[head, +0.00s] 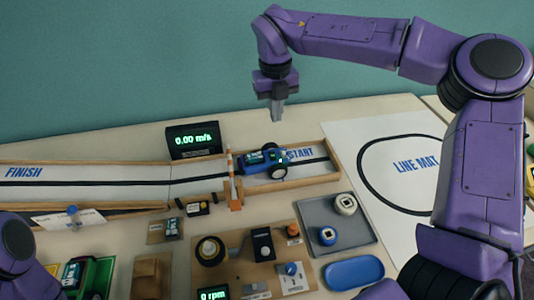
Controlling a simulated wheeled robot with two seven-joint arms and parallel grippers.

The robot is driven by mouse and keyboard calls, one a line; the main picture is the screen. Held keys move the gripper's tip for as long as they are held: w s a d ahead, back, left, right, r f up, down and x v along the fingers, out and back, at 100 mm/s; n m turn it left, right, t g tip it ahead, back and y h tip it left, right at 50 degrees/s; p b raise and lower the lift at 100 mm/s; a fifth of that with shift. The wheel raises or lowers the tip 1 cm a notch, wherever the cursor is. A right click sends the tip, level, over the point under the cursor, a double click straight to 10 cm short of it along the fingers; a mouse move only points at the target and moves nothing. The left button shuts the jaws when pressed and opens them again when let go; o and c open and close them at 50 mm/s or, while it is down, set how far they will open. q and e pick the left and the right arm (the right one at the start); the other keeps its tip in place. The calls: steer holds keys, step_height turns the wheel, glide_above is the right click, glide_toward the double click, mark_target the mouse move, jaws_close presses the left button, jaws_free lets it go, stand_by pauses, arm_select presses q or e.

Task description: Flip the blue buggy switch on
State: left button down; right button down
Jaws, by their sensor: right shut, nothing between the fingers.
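The blue buggy (262,159) sits in the START bay at the right end of the wooden track, with dark wheels at its sides. Its switch is too small to make out. My right gripper (279,116) points down above and slightly right of the buggy, apart from it; it is shut and empty. My left arm shows only as a purple part at the lower left edge; its gripper is not in view.
A gate post (233,180) stands just left of the buggy. A speed display (194,139) reading 0.00 m/s stands behind the track. A grey tray (330,240) with two round parts, a blue dish (353,273) and a line mat (350,140) lie to the right.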

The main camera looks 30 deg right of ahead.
steer(key=p, duration=0.2)
glide_toward(274, 157)
steer(key=f, duration=0.6)
steer(key=shift+d+f, duration=0.25)
steer(key=shift+f, duration=0.15)
arm_select(q)
steer(key=shift+s+r, duration=0.2)
steer(key=shift+r, duration=0.35)
steer(key=shift+b, duration=0.35)
